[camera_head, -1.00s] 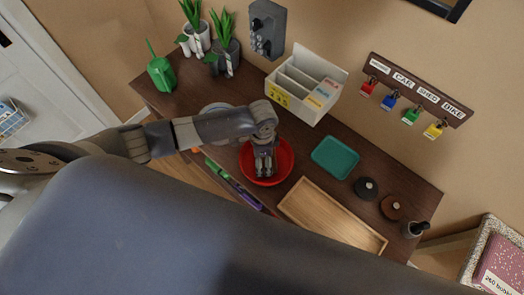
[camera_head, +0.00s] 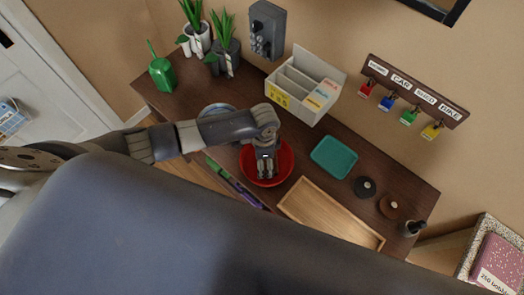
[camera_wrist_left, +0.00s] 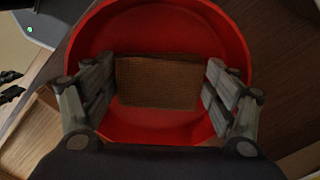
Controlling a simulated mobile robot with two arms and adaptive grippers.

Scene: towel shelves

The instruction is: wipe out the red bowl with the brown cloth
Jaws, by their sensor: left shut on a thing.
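The red bowl (camera_head: 284,160) stands on the dark wooden table, left of the teal tray. My left gripper (camera_head: 267,172) reaches down into it from above. In the left wrist view the bowl (camera_wrist_left: 160,32) fills most of the picture, and the brown cloth (camera_wrist_left: 156,82) shows inside it as a brown square between the fingers of my left gripper (camera_wrist_left: 157,88). The gripper is shut on the cloth. In the head view the cloth is hidden by the gripper. My right gripper does not show.
A teal tray (camera_head: 334,157) and a wooden tray (camera_head: 330,215) lie right of the bowl. A white sorter box (camera_head: 301,92) stands behind it. Green and purple pen-like items (camera_head: 235,183) lie in front. A grey round dish (camera_head: 217,109) is partly behind my arm.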

